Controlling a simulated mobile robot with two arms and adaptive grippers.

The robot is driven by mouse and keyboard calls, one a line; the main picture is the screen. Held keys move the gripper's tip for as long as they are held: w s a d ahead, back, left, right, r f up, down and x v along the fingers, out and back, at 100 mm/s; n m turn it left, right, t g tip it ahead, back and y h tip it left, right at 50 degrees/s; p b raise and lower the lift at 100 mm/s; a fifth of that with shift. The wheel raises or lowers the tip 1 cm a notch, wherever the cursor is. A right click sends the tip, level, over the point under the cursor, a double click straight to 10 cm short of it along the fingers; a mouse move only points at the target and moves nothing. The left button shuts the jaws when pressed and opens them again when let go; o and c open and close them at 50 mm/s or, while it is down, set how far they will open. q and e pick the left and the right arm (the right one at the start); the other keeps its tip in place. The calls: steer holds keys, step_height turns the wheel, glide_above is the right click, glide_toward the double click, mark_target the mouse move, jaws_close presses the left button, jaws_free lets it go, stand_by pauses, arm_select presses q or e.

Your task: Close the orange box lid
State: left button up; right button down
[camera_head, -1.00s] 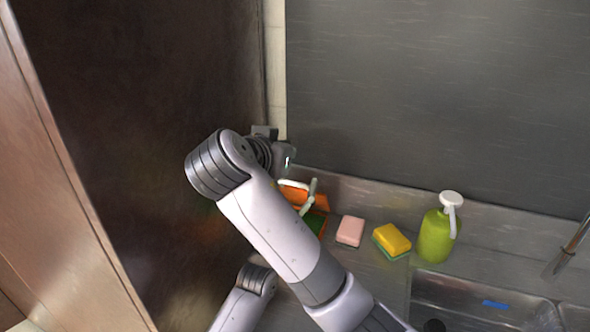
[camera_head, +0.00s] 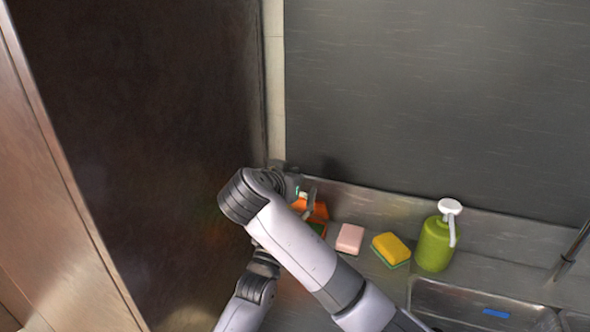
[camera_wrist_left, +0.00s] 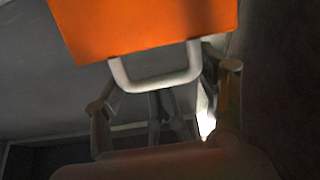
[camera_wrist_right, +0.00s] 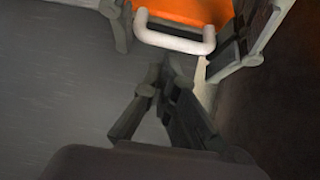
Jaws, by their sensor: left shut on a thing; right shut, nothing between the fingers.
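The orange box (camera_head: 320,222) stands on the counter against the back wall, partly hidden by my right arm. Its orange lid (camera_head: 318,211) looks raised and tilted, with something green below it. The left wrist view shows an orange panel (camera_wrist_left: 150,25) with a white U-shaped handle (camera_wrist_left: 155,83) at its edge. My right gripper (camera_wrist_right: 165,78) is shut and empty, just short of the white handle (camera_wrist_right: 175,38).
A pink sponge (camera_head: 349,239), a yellow and green sponge (camera_head: 391,250) and a green soap bottle (camera_head: 434,243) stand to the right of the box. The sink (camera_head: 470,304) is at lower right. A dark panel (camera_head: 150,120) rises close on the left.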

arm_select(q)
steer(key=shift+d+f, duration=0.1)
steer(key=shift+f, duration=0.2)
arm_select(e)
steer(key=shift+s+f, duration=0.1)
steer(key=shift+f, duration=0.05)
